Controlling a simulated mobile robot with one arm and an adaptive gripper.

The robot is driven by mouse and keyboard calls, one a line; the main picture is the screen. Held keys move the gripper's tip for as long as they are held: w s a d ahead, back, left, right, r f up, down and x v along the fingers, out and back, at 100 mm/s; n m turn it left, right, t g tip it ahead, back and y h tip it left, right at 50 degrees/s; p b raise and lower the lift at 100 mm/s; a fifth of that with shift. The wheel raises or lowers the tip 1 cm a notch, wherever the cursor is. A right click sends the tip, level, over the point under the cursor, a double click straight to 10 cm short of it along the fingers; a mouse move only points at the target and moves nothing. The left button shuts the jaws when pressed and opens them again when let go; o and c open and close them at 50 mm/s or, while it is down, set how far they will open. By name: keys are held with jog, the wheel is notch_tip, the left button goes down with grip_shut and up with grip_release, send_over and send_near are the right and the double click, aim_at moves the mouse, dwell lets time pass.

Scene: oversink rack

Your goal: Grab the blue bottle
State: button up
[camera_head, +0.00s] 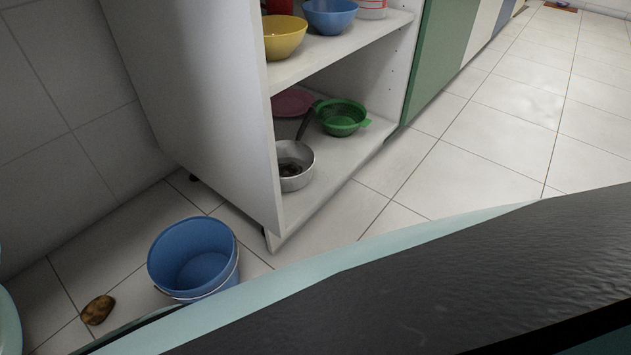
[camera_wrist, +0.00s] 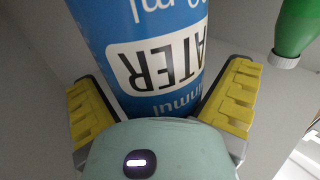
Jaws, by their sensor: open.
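The blue bottle (camera_wrist: 145,25) fills the upper middle of the wrist view. It is blue with a white label reading "ATER" upside down. My gripper (camera_wrist: 165,95) is open, with one yellow-padded finger at the left of the bottle and the other at its right. The bottle lies between the fingers; whether either pad touches it I cannot tell. The bottle's lower part in the picture is hidden behind my gripper's body. The head view shows neither the bottle nor my gripper.
A green bottle (camera_wrist: 295,28) is close to the right finger. In the head view, an open shelf unit holds a yellow bowl (camera_head: 284,38), a blue bowl (camera_head: 330,16), a pot (camera_head: 297,178) and a green colander (camera_head: 341,118). A blue bucket (camera_head: 192,250) stands on the floor.

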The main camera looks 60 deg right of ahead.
jog(key=shift+w+a, duration=0.15)
jog(key=shift+w, duration=0.05)
jog(key=shift+s, duration=0.3)
jog(key=c, duration=0.4)
jog(key=shift+w, duration=0.1)
jog(key=c, duration=1.1)
